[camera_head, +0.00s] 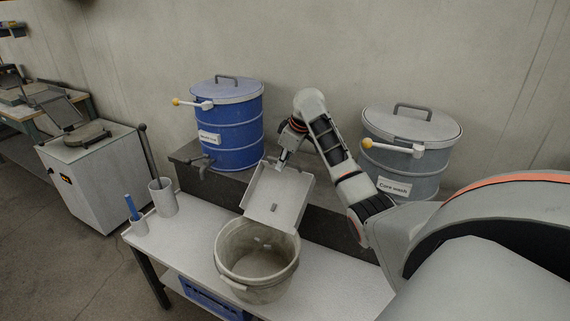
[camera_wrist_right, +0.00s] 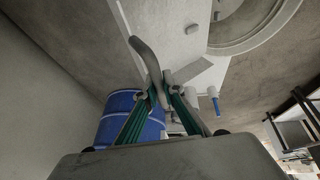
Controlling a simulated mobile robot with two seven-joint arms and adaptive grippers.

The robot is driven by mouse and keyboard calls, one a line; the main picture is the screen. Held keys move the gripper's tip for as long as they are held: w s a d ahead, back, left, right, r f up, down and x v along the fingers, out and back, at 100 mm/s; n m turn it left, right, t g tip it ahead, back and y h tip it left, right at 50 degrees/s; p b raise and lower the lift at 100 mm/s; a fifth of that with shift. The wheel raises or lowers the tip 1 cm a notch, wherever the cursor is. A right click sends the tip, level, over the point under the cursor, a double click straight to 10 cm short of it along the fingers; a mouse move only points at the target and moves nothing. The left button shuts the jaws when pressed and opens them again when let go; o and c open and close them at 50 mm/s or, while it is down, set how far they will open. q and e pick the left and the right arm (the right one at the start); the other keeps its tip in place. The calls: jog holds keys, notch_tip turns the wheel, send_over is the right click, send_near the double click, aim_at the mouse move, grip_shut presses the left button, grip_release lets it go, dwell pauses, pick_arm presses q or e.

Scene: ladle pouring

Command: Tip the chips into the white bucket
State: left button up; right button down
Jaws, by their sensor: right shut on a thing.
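The white bucket (camera_head: 231,272), off-white and open, stands on the light bench. A pale, shallow, square-edged pan (camera_head: 290,190) is tilted down over its back rim, its low edge at the bucket mouth. A small grey piece (camera_head: 275,208) shows on the pan. A few small pale pieces (camera_head: 262,243) show inside the bucket; I cannot tell whether all are chips. My right gripper (camera_head: 283,160) is shut on the pan's handle at its upper edge. In the wrist view its fingers (camera_wrist_right: 165,92) close around a curved grey handle (camera_wrist_right: 146,60). My left gripper is not in view.
A blue drum (camera_head: 238,135) and a grey drum (camera_head: 410,165), both lidded, stand on a dark ledge behind the bench (camera_head: 190,240). A grey cup (camera_head: 163,203) and a small holder with a blue-handled tool (camera_head: 132,208) stand at the left end. A blue crate (camera_head: 205,299) is below.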

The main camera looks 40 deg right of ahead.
jog(key=s+a+r+t+h, duration=0.1)
jog(key=s+a+r+h, duration=0.1)
jog(key=a, duration=0.3)
jog(key=s+a+r+n+t+h, duration=0.1)
jog(key=s+a+r+t+h, duration=0.1)
jog(key=a+h, duration=0.2)
jog(key=shift+s+a+r+n, duration=0.3)
jog(key=shift+a+r, duration=0.05)
jog(key=shift+a, duration=0.75)
dwell(0.8)
jog(key=w+d+r+m+g+y, duration=0.1)
jog(key=w+d+r+g+y, duration=0.2)
jog(key=d+y, duration=0.3)
jog(key=shift+w+d+r+m, duration=0.2)
jog(key=shift+d+r+m, duration=0.15)
jog(key=shift+d, duration=0.85)
